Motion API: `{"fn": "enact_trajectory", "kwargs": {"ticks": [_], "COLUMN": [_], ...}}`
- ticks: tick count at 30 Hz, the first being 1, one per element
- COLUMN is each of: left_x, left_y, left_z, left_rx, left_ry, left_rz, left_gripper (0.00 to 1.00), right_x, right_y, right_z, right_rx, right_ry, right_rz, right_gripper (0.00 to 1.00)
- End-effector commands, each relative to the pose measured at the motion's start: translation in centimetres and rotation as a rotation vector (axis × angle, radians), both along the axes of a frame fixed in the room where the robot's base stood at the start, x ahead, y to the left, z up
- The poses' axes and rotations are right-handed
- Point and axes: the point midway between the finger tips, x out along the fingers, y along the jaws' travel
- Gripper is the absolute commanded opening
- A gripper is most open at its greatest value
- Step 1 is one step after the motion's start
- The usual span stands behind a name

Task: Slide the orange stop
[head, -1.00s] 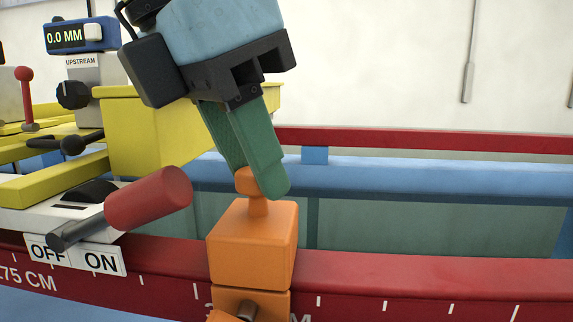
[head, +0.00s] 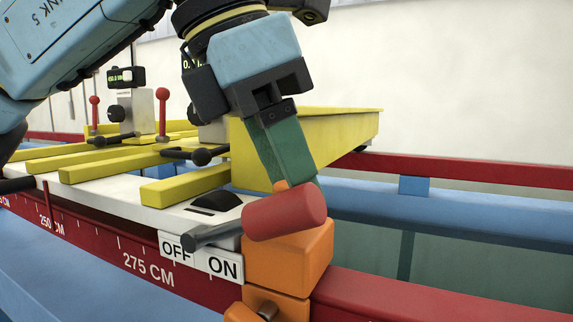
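The orange stop (head: 290,252) sits on the red scaled rail, at the right end of the white carriage plate. A small part of its top knob shows at the green fingertips. My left gripper (head: 298,180) comes down from above, with its fingers closed around that knob. The red lever handle (head: 285,215) covers part of the stop and the fingertips; I cannot tell whether it touches them. My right gripper is not in view.
The white carriage (head: 150,208) with yellow beams (head: 110,170) and an OFF/ON label (head: 201,257) lies left of the stop. The red rail (head: 420,300) right of the stop is clear.

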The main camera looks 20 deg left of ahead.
Motion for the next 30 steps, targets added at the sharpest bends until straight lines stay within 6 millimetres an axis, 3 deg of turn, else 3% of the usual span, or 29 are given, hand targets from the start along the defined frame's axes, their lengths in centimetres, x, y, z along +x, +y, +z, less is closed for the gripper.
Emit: {"fn": "enact_trajectory", "kwargs": {"ticks": [11,14,24,30], "left_x": [-0.1,-0.4,-2.1,-2.8], "left_y": [0.1,0.5,2.8,3.8], "left_z": [0.5,1.7,8.8,11.5], "left_rx": [0.001,-0.002,-0.003,-0.001], "left_ry": [0.001,0.0,-0.001,0.0], "left_rz": [0.0,0.001,0.001,0.0], "left_gripper": [0.51,0.51,0.51,0.51], "right_x": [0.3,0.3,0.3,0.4], "right_y": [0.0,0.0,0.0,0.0], "right_z": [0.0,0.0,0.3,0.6], "right_rx": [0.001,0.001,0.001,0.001], "right_ry": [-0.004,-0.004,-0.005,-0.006], "right_rz": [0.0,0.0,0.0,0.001], "right_gripper": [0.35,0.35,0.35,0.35]}}
